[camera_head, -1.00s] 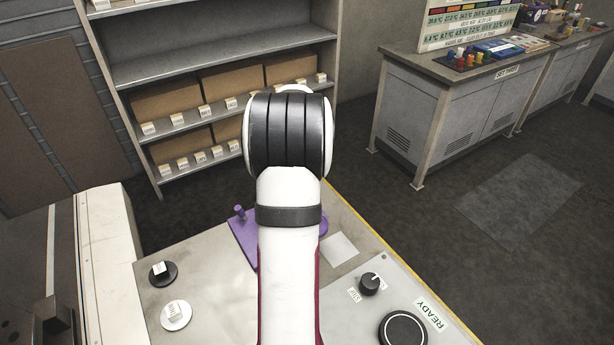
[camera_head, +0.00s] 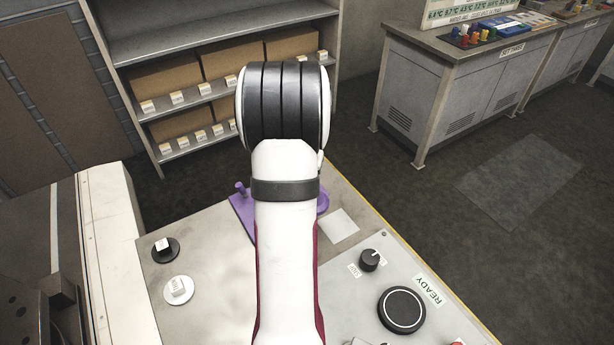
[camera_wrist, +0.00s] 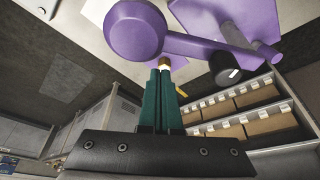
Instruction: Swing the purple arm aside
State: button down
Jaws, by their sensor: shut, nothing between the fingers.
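The purple arm (camera_wrist: 195,45) fills the top of the wrist view, with a round disc end (camera_wrist: 135,30) and a bar running right from it. A purple plate (camera_wrist: 245,22) lies behind the bar. My gripper (camera_wrist: 164,68) has dark green fingers pressed together, empty. Its tips are close to the arm's edge beside the disc; I cannot tell whether they touch. A small brass-coloured piece (camera_wrist: 164,60) shows at the tips. In the head view my own arm hides the gripper and the middle of the purple fixture; the plate (camera_head: 241,204) and disc end (camera_head: 323,203) show on either side.
The grey panel (camera_head: 215,245) carries a black round button (camera_head: 166,249), a white round button (camera_head: 178,290), a small black knob (camera_head: 370,260) and a big black button (camera_head: 401,310) by a READY label. A shelf with boxes (camera_head: 170,85) stands behind. A dark knob (camera_wrist: 225,68) shows near the purple bar.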

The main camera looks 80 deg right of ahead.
jog(key=shift+a, duration=0.25)
jog(key=shift+a+m, duration=0.2)
jog(key=shift+m, duration=0.2)
jog(key=shift+a+m+g, duration=0.5)
jog(key=shift+a+m, duration=0.5)
jog(key=m, duration=0.1)
jog(key=a+m, duration=0.1)
jog(key=a, duration=0.1)
jog(key=shift+w+a+m+g+y, duration=0.25)
jog(key=shift+m+g+y, duration=0.05)
jog(key=shift+m+g, duration=0.1)
jog(key=shift+w+a, duration=0.3)
jog(key=shift+a, duration=0.4)
